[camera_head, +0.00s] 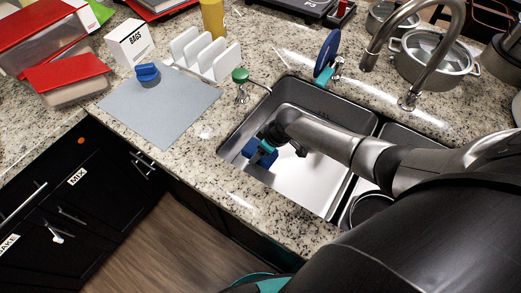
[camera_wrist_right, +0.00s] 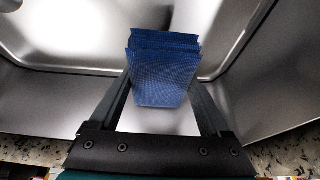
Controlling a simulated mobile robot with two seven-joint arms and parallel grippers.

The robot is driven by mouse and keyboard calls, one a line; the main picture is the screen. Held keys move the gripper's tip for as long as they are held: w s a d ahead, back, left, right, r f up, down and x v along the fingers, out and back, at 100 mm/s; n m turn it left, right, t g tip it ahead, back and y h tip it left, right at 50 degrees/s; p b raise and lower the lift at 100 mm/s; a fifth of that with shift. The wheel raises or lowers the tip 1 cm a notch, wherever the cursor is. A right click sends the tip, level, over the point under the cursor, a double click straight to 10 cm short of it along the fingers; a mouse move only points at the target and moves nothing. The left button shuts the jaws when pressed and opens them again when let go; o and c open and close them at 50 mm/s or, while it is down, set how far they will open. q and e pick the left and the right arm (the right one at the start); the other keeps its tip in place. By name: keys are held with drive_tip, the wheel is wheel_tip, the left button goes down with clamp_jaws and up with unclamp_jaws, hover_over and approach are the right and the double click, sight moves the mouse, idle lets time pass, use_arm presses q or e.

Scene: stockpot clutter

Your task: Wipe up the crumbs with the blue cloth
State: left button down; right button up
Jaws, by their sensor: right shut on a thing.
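The blue cloth (camera_wrist_right: 163,75), folded into layers, sits between the two fingers of my right gripper (camera_wrist_right: 160,100) in the right wrist view. The gripper is shut on it. In the head view my right gripper (camera_head: 267,149) is down inside the left sink basin (camera_head: 300,187), and part of the blue cloth (camera_head: 250,147) shows beside the fingers. The arm hides some of the basin. I cannot make out any crumbs on the speckled counter or in the basin. My left gripper is not in view.
A grey mat (camera_head: 165,110) with a blue-topped object (camera_head: 147,74) lies left of the sink. A white rack (camera_head: 207,55), a BAGS box (camera_head: 130,42) and a yellow container (camera_head: 212,18) stand behind. The faucet (camera_head: 410,95) and a pot (camera_head: 432,60) are at the right.

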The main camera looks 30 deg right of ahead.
wheel_tip(320, 180, up, 14)
drive_tip(key=p, duration=1.3)
